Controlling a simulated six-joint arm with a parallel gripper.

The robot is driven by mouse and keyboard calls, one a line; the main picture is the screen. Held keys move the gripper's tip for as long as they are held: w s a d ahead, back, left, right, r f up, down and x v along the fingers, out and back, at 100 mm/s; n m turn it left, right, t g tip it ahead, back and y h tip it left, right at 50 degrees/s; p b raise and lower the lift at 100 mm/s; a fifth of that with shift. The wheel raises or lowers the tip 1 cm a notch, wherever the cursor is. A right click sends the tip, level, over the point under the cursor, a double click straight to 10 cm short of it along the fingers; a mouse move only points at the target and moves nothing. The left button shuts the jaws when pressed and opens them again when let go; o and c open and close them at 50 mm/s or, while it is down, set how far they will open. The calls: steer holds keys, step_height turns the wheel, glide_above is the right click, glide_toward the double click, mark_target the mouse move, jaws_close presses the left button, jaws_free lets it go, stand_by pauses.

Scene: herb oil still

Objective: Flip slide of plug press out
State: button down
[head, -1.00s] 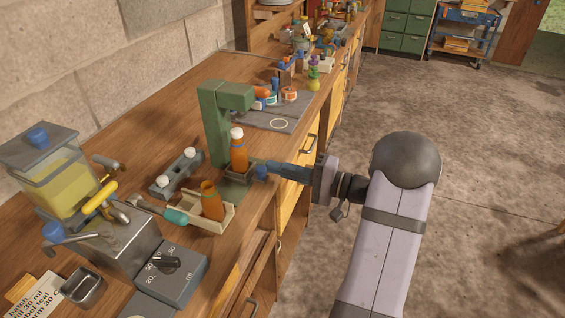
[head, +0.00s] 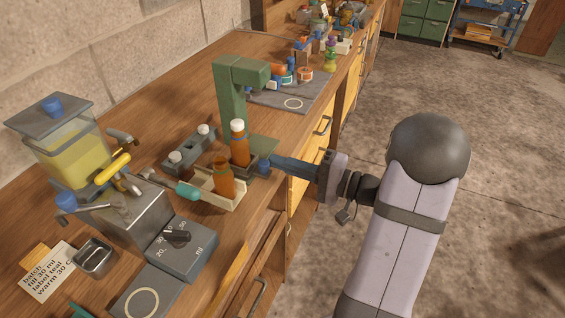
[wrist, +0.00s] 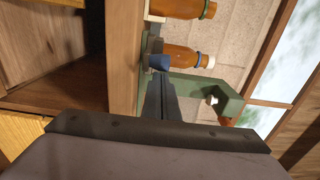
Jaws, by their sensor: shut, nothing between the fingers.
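The plug press (head: 231,108) is a green column with an overhanging head, on a green base (head: 265,147) on the bench. Its dark slide (head: 243,163) lies on the near-left side of the base, with bare base showing to its right. An amber bottle with a white cap (head: 240,148) stands upright on the slide. The blue knob (head: 263,170) is at the slide's bench-edge end. My gripper (head: 273,164) is shut and empty, its tips close beside the knob. In the wrist view the knob (wrist: 158,62) is just beyond the fingertips (wrist: 160,82); contact cannot be told.
A cream tray (head: 232,206) with an open amber bottle (head: 223,182) stands close on the near side of the slide. A grey rack with white plugs (head: 188,150) is left. A dosing block with a dial (head: 182,247) is nearer. The floor right of the bench is clear.

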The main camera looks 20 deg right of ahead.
steer(key=s+d+b, duration=0.2)
steer(key=s+d, duration=0.3)
steer(key=d, duration=0.5)
steer(key=shift+d, duration=0.2)
steer(key=shift+s, duration=0.1)
